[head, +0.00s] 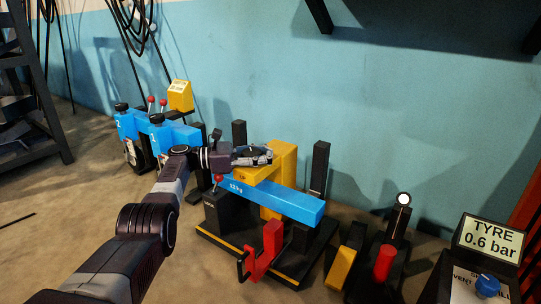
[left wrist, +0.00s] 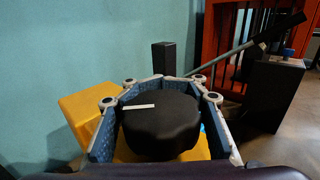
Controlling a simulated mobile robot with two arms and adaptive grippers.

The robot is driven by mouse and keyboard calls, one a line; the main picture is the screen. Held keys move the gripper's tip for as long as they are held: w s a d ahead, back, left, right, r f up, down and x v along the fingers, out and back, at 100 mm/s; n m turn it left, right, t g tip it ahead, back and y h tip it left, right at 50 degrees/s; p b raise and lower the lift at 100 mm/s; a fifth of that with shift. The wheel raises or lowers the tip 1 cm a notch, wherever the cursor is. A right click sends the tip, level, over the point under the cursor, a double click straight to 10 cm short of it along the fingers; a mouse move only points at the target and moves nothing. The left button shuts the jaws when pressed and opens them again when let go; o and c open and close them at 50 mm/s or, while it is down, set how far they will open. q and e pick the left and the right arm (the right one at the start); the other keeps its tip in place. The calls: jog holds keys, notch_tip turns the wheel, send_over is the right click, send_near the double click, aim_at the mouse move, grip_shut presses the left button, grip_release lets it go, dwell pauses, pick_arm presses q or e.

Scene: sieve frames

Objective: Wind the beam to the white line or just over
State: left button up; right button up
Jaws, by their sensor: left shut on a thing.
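The blue beam (head: 275,200) is marked in kg and runs from beside a black block toward the right, tilted in the picture. A yellow frame (head: 284,170) stands over it. My left gripper (head: 256,155) is on top of the yellow part. In the left wrist view, its fingers are shut around a black round knob (left wrist: 160,128) with a white mark on its top. I cannot make out a white line for the beam. My right gripper is not in view.
A red crank-shaped piece (head: 265,252) stands in front of the beam. Black posts (head: 319,168) rise behind it. More blue units (head: 165,138) stand at the left. A box reading TYRE 0.6 bar (head: 490,238) is at the right, with a red cylinder (head: 384,262) nearby.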

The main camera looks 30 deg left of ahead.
aim_at(244, 156)
pick_arm(q)
jog(key=shift+s+f, duration=0.15)
jog(key=shift+f, duration=0.1)
jog(key=shift+c, duration=0.2)
dwell(0.3)
jog(key=o, duration=1.2)
jog(key=shift+s+a, duration=0.1)
jog(key=shift+c, duration=0.2)
jog(key=shift+o, duration=0.9)
jog(key=shift+r, duration=0.2)
jog(key=v, duration=0.7)
jog(key=shift+a, duration=0.2)
jog(key=shift+o, duration=0.7)
